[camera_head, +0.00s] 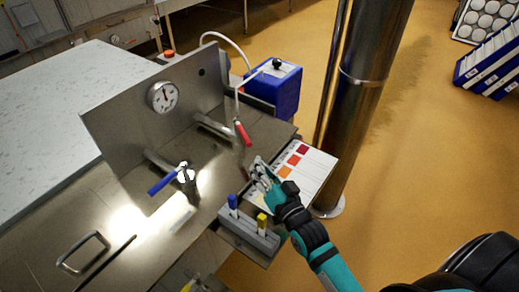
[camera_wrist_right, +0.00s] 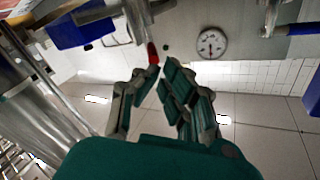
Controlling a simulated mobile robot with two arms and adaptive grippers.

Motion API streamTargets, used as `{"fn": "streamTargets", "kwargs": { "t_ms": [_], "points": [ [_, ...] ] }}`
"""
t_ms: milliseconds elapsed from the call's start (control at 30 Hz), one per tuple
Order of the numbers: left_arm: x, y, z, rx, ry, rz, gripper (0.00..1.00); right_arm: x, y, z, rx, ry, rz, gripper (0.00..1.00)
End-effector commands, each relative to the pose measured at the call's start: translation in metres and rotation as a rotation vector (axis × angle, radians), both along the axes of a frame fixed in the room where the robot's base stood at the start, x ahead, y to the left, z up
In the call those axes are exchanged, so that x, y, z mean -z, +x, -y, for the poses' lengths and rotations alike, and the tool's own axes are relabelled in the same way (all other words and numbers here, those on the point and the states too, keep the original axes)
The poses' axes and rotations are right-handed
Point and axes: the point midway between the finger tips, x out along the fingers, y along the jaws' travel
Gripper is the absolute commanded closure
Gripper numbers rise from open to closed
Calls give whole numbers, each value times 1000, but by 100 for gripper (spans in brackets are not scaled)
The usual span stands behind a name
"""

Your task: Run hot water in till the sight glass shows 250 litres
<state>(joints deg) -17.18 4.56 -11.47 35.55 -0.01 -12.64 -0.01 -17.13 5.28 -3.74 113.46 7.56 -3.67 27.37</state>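A tap lever with a red handle (camera_head: 243,133) sticks out in front of the upright steel panel (camera_head: 125,112). In the right wrist view the red handle (camera_wrist_right: 153,53) shows just beyond my fingertips. A lever with a blue handle (camera_head: 161,184) sits further left. A round dial gauge (camera_head: 162,96) is on the panel and also shows in the wrist view (camera_wrist_right: 211,43). My right gripper (camera_head: 262,172) is in front of the red handle, apart from it and empty, its fingers (camera_wrist_right: 160,66) a little apart. My left gripper is out of view. I cannot make out a sight glass or its level.
A card with coloured squares (camera_head: 315,172) lies beside my right gripper. A grey holder (camera_head: 246,234) with blue- and yellow-topped items stands at the bench's front edge. A blue box (camera_head: 278,92) stands behind.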

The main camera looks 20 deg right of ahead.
Motion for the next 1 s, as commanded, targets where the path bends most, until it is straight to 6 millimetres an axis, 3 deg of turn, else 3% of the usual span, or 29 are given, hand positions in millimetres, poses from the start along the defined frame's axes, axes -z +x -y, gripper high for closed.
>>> {"fn": "streamTargets", "kwargs": {
  "t_ms": [200, 400, 500, 667, 1000],
  "points": [
    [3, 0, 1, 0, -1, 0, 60, 16, 0, 47, -163, 686, -96, 100],
    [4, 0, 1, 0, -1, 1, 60, 19, 4, 93, -173, 1111, -183, 100],
    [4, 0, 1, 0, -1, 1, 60, 18, 6, 102, -168, 1194, -195, 100],
    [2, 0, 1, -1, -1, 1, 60, 16, 21, 100, -168, 1211, -193, 100],
    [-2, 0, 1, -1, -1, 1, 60, 12, 90, 83, -170, 1209, -192, 100]
  ]
}}
